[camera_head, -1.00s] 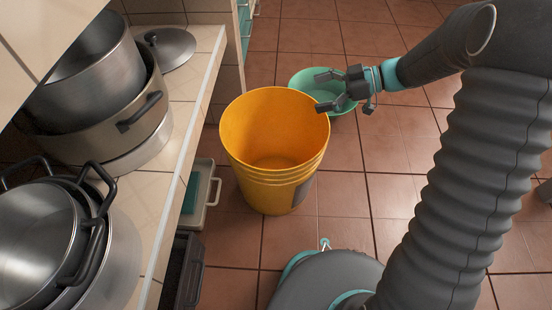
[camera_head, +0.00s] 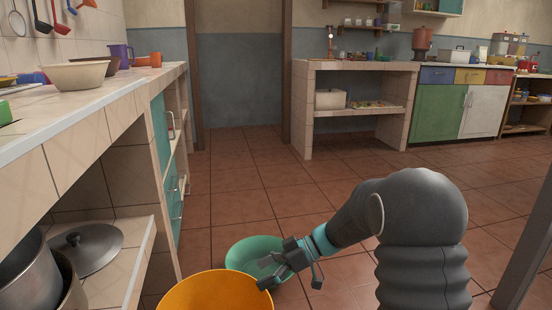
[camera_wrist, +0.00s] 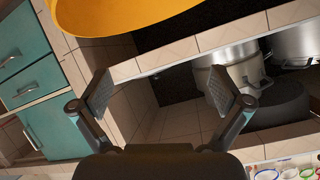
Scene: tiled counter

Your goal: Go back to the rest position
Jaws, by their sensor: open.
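My gripper (camera_head: 268,275) is in the lower middle of the head view, above the rim of the yellow bucket (camera_head: 205,291) and in front of the green basin (camera_head: 243,252). In the wrist view my gripper (camera_wrist: 165,92) has its two fingers spread wide with nothing between them. The yellow bucket (camera_wrist: 120,14) also shows at the top of the wrist view. Whether a fingertip touches the bucket rim cannot be told.
A tiled counter (camera_head: 105,110) runs along the left, with pots (camera_head: 28,275) and a lid (camera_head: 87,248) on its lower shelf. Another tiled counter (camera_head: 360,67) and coloured cabinets (camera_head: 437,112) stand at the back. The floor (camera_head: 290,180) between them is clear.

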